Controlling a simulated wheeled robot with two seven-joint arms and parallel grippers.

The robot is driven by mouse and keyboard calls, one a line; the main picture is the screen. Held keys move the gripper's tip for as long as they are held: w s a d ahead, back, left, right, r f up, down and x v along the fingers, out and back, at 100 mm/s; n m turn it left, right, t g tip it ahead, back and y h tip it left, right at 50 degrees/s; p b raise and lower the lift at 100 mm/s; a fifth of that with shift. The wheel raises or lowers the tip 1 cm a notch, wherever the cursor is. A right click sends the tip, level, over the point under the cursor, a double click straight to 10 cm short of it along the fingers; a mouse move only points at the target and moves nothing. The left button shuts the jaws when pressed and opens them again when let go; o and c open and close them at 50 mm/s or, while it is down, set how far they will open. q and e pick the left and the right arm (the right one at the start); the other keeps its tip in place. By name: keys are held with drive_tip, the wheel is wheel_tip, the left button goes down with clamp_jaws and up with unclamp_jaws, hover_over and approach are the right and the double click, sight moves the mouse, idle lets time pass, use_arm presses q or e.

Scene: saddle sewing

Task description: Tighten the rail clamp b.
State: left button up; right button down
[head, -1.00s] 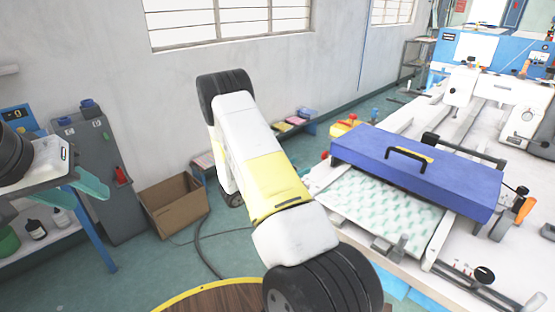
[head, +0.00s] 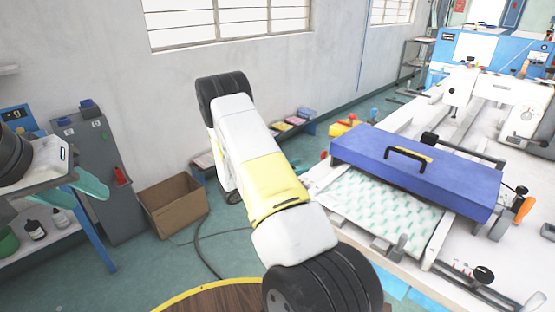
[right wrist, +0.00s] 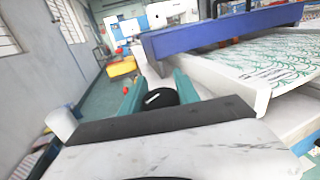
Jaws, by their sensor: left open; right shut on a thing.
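My right gripper (right wrist: 160,98) shows in the right wrist view, its teal fingers closed on the two sides of a round black knob (right wrist: 161,98) with a small white mark. The knob, which looks like that of rail clamp b, is at the left side of the machine, beside the white rail edge. Its lower part is hidden by the gripper body. In the head view this gripper and the knob are hidden, and my own white and yellow arm fills the middle. My left gripper (head: 88,187) is open and empty at the far left, well away from the machine.
The blue cover (head: 415,168) with a black handle lies across the machine over a green-patterned sheet (head: 385,208). Another black knob (head: 484,273) is at the machine's front right. A cardboard box (head: 174,205) stands on the floor. A round wooden top (head: 215,298) is in front.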

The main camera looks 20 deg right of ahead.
drive_tip(key=shift+s+a+m+g+y, duration=0.1)
drive_tip(key=shift+s+m+g+y, duration=0.1)
drive_tip(key=shift+m+g, duration=0.95)
drive_tip(key=shift+s+d+m+g+y, duration=0.15)
drive_tip(key=shift+m+g, duration=0.5)
drive_tip(key=shift+g, duration=1)
drive_tip(key=shift+s+a+m+g+y, duration=0.15)
drive_tip(key=shift+s+m+g, duration=0.1)
drive_tip(key=shift+m+g, duration=0.9)
drive_tip(key=shift+f+n+g, duration=0.1)
drive_tip(key=shift+n+g, duration=0.15)
drive_tip(key=shift+g, duration=0.1)
drive_tip(key=c, duration=0.9)
unclamp_jaws()
drive_tip(key=v, duration=0.7)
drive_tip(key=shift+a, duration=0.45)
drive_tip(key=shift+w, duration=0.1)
